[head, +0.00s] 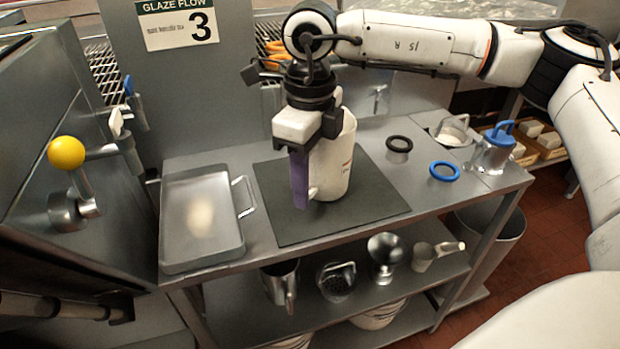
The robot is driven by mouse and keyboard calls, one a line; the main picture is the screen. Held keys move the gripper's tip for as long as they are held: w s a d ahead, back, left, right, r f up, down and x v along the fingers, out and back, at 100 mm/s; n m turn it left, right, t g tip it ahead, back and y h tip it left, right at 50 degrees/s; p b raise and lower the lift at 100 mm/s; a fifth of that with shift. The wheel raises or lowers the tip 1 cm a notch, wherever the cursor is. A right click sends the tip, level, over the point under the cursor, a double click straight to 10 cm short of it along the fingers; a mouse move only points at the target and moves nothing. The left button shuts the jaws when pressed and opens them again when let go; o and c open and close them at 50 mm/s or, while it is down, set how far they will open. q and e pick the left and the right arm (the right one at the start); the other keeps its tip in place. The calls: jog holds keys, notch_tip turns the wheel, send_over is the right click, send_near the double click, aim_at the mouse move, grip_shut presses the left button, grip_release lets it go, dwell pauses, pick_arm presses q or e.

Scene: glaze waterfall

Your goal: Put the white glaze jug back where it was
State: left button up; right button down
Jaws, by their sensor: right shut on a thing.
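The white glaze jug (337,165) is upright over the dark square mat (370,215) on the steel table. My right gripper (300,150) comes down from above at the jug's near left side. It is shut on the jug, where a purple strip (299,182) hangs down. The gripper hides part of the jug's upper body and rim. I cannot tell whether the jug's base touches the mat or is slightly above it. My left gripper is not in view.
A shallow metal tray (200,256) lies left of the mat. A black ring (399,144), a blue ring (445,171) and a blue-topped container (492,152) are at right. A yellow-knobbed lever (66,153) juts out at left. Metal vessels stand on the lower shelf (350,310).

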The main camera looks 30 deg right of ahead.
jog(key=c, duration=1)
grip_release()
jog(key=shift+c, duration=0.2)
notch_tip(320, 180, up, 12)
jog(key=shift+s+r+p, duration=0.1)
jog(key=shift+p, duration=0.75)
